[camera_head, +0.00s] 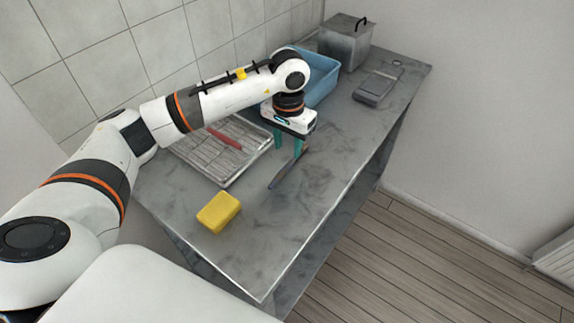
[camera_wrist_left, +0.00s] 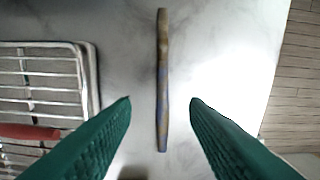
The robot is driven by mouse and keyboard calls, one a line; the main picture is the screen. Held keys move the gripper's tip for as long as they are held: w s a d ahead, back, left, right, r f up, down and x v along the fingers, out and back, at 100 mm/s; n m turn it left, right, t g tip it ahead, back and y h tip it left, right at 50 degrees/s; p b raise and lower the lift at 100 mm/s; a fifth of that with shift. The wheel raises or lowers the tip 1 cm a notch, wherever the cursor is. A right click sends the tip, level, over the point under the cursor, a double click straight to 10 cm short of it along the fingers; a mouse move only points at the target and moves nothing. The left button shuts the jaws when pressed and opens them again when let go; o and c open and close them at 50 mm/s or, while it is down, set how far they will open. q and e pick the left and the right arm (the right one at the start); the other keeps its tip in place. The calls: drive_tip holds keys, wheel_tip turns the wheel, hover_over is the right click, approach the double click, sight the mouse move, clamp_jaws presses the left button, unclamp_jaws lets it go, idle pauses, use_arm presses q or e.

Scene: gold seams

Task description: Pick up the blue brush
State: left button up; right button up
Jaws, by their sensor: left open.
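The blue brush (camera_head: 279,177) lies on the grey tabletop (camera_head: 330,165), to the right of a wire rack. In the left wrist view the brush (camera_wrist_left: 162,90) is a thin, worn blue and brown stick. It runs up and down the picture between my fingertips. My left gripper (camera_head: 288,146) is open with green fingers and hangs over the far part of the brush. In the left wrist view my gripper (camera_wrist_left: 160,101) has one finger on each side of the brush, apart from it. My right gripper is in neither view.
The wire rack tray (camera_head: 228,173) holds a red-handled tool (camera_head: 224,138) left of the brush. A yellow sponge (camera_head: 218,212) lies nearer. A blue basin (camera_head: 322,82), a metal pot (camera_head: 345,40) and a grey flat object (camera_head: 374,88) stand farther back. The table's right side is clear.

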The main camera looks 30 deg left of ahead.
sight(287, 165)
use_arm(q)
drive_tip(key=f, duration=0.2)
drive_tip(key=s+f+p, duration=0.1)
drive_tip(key=f, duration=0.1)
drive_tip(key=shift+d+f, duration=0.1)
drive_tip(key=shift+w+f, duration=0.1)
drive_tip(key=shift+f, duration=0.45)
clamp_jaws()
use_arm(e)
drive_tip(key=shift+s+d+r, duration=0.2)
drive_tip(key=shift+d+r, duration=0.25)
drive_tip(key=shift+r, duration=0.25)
